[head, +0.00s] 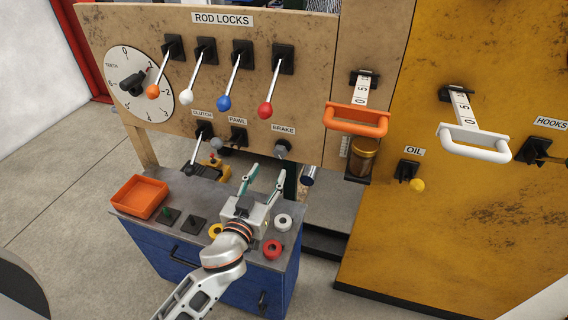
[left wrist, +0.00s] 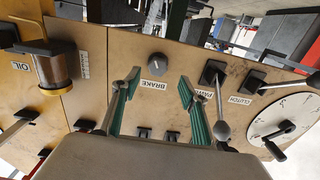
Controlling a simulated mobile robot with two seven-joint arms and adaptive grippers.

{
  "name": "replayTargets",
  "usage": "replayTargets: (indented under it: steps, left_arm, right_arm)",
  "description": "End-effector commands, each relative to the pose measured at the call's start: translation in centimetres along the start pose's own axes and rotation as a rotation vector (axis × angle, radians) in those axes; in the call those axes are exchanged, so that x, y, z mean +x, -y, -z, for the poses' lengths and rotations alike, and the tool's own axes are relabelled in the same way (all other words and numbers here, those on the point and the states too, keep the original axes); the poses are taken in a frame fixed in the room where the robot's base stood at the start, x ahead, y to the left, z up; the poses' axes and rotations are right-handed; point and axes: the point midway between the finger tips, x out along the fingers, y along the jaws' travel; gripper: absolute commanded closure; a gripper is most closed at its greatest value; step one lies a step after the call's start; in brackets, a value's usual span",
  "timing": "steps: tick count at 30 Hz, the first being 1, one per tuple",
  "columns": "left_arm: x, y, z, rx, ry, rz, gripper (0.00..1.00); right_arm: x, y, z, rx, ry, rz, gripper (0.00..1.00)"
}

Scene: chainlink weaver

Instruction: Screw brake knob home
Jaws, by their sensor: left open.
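The brake knob (head: 282,150) is a grey, faceted knob on the wooden panel, just below the BRAKE label (head: 284,129). In the left wrist view the knob (left wrist: 157,59) sits ahead of my fingertips, near the middle between them, with the label beside it. My left gripper (head: 268,171) is open, its two green-padded fingers spread and pointing up at the panel, below and a little left of the knob in the head view. Nothing is between the fingers, and they appear apart from the knob. How far the knob is screwed in I cannot tell. My right gripper is not in view.
Rod-lock levers (head: 266,90) hang above. An orange handle (head: 356,120) and oil jar (head: 363,158) are at the right. The blue cabinet (head: 178,262) carries an orange tray (head: 138,196) and rings (head: 272,249).

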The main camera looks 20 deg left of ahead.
Motion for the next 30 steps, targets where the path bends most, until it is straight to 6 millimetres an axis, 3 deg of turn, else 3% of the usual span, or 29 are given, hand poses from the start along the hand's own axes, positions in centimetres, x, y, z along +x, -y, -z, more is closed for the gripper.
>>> replayTargets:
  steps: [8, 21, 30]
  left_arm:
    - [1.7, 0.0, 0.6, -0.003, -0.014, 0.002, 0.56]
    - [7.4, 0.0, 0.6, -0.003, -0.013, 0.002, 0.56]
    - [8.1, 0.0, 0.5, -0.004, -0.011, 0.002, 0.56]
  right_arm:
    - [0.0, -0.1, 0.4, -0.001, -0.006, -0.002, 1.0]
    - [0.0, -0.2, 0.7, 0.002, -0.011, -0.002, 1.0]
    - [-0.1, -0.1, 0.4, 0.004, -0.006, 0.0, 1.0]
